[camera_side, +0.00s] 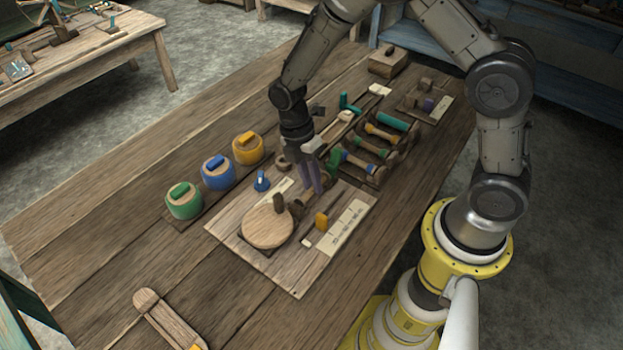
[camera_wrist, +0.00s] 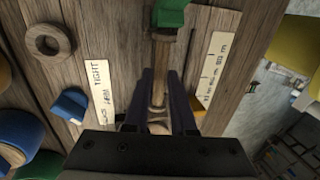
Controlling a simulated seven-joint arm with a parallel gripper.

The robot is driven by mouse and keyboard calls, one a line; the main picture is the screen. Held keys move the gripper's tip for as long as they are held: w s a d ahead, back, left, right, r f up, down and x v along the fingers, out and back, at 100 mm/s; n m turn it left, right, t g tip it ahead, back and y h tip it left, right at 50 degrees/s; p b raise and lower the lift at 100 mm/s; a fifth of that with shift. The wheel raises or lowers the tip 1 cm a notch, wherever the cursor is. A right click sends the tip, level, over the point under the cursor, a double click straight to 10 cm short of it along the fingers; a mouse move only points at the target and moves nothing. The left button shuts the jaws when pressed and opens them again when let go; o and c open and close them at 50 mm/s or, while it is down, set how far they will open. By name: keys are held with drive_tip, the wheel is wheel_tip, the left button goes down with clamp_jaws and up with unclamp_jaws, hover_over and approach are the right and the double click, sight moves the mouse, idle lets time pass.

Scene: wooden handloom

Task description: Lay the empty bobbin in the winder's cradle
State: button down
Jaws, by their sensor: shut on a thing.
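My gripper (camera_side: 314,188) points down over the winder board (camera_side: 300,280), just behind the winder's round wooden disc (camera_side: 267,226). In the wrist view, its two dark fingers close on the sides of a bare wooden bobbin (camera_wrist: 159,88), which has no thread on it. The bobbin runs lengthwise between the fingers, with a flange near each end. In the side view the fingers mostly hide it. The winder's cradle lies under or close to the fingers and is largely hidden. I cannot tell whether the bobbin touches it.
A rack of bobbins with green, blue and orange thread (camera_side: 384,133) stands just behind the gripper. Green (camera_side: 183,201), blue (camera_side: 218,172) and yellow (camera_side: 248,148) capped pots line the left. A blue knob (camera_side: 262,181) and wooden ring (camera_wrist: 48,42) are close by. The front-left table is mostly clear.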

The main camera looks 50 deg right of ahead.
drive_tip(key=shift+f, duration=0.2)
drive_tip(key=c, duration=0.7)
unclamp_jaws()
drive_tip(key=shift+o, duration=0.4)
drive_tip(key=o, duration=0.4)
drive_tip(key=shift+c, duration=0.2)
drive_tip(key=shift+s+r+v, duration=0.1)
drive_tip(key=shift+s+v, duration=0.2)
drive_tip(key=shift+v, duration=0.85)
drive_tip(key=shift+s+r+v, duration=0.1)
drive_tip(key=shift+s+v, duration=0.15)
drive_tip(key=shift+v, duration=0.9)
drive_tip(key=shift+s+v, duration=0.3)
drive_tip(key=shift+v, duration=0.85)
